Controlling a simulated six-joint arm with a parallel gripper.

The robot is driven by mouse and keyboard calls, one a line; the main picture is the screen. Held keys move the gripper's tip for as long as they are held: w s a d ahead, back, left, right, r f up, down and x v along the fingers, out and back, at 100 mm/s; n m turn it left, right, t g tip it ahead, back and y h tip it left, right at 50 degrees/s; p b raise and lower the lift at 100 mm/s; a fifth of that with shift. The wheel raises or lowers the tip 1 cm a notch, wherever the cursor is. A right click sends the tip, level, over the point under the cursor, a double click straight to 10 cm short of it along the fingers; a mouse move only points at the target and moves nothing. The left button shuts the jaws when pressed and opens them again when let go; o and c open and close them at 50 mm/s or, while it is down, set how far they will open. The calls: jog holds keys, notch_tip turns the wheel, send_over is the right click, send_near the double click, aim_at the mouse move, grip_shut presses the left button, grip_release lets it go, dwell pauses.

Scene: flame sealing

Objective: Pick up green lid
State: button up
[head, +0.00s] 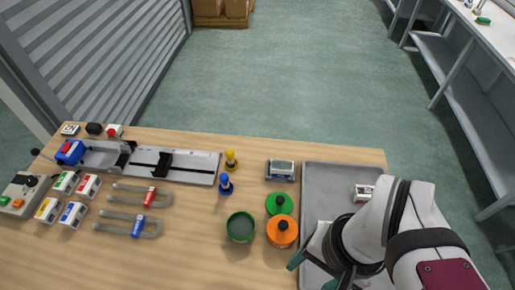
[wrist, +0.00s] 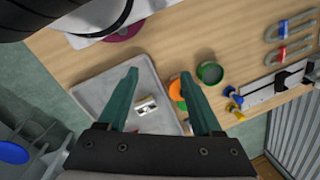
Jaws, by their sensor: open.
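The green lid (head: 280,204) is a flat round disc with a dark knob, lying on the wooden table (head: 190,255) beside the grey tray (head: 311,172). An orange lid (head: 281,232) of similar shape lies just in front of it. An open green pot (head: 240,227) stands to the left. My gripper (head: 312,272) is open and empty, to the right and nearer the camera than the lids. In the wrist view my gripper (wrist: 159,75) shows two spread teal fingers; the right finger hides part of the green lid and of the orange lid (wrist: 176,89).
Blue (head: 225,184) and yellow (head: 231,160) pegs stand left of the lid, and a small scale-like device (head: 281,170) lies behind it. A small white box (head: 363,192) lies in the tray. A grey rail fixture (head: 190,165) and clamps lie further left.

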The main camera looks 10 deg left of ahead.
jog(key=m, duration=1.4)
send_over(280, 199)
jog(key=s+d, duration=0.1)
jog(key=d, duration=0.1)
notch_tip(280, 199, down, 4)
jog(key=shift+m, duration=0.3)
jog(key=f, duration=0.5)
jog(key=a+f, duration=0.1)
jog(key=f, duration=0.4)
jog(key=w+f, duration=0.1)
jog(key=f, duration=0.4)
jog(key=shift+a+f, duration=0.3)
jog(key=shift+a, duration=0.1)
grip_shut()
